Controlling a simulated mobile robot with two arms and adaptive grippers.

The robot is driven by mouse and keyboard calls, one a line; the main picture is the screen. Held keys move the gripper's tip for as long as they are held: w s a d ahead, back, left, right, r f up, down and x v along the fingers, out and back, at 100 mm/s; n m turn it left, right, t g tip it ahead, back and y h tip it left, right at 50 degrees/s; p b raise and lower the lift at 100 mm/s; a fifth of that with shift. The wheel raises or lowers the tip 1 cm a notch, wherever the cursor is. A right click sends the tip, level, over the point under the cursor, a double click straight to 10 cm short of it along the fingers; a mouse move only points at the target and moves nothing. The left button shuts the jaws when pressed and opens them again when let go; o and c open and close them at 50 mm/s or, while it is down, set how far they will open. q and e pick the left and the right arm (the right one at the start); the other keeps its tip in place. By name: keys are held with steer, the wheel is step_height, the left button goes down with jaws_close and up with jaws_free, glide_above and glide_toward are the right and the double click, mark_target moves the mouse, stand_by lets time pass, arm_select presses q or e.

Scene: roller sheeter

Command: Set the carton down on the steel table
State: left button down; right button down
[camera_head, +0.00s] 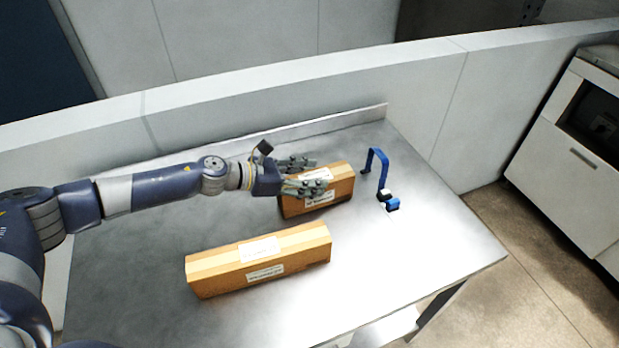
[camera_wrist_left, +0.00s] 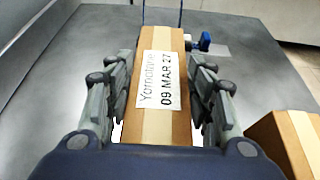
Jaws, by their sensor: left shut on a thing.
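A brown carton (camera_head: 343,184) with pale tape and a white label is at the back of the steel table (camera_head: 420,240). My left gripper (camera_head: 305,177) is shut on this carton, one finger on each long side. In the left wrist view the carton (camera_wrist_left: 162,42) lies lengthwise between the fingers (camera_wrist_left: 160,95), and its label reads "09 MAR 27". It is at or just above the tabletop; I cannot tell whether it touches. The gripper hides part of its top and near end. My right gripper is not in view.
A second, longer labelled carton (camera_head: 215,276) lies on the table in front; its end shows in the left wrist view (camera_wrist_left: 283,140). A blue tape-dispenser-like frame (camera_head: 383,170) stands right of the held carton. A low wall (camera_head: 420,75) runs behind. The table's right front is clear.

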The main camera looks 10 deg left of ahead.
arm_select(q)
steer(key=shift+f, duration=0.15)
steer(key=c, duration=1.1)
jaws_free()
steer(key=shift+f, duration=0.1)
steer(key=o, duration=0.4)
steer(key=shift+c, duration=0.2)
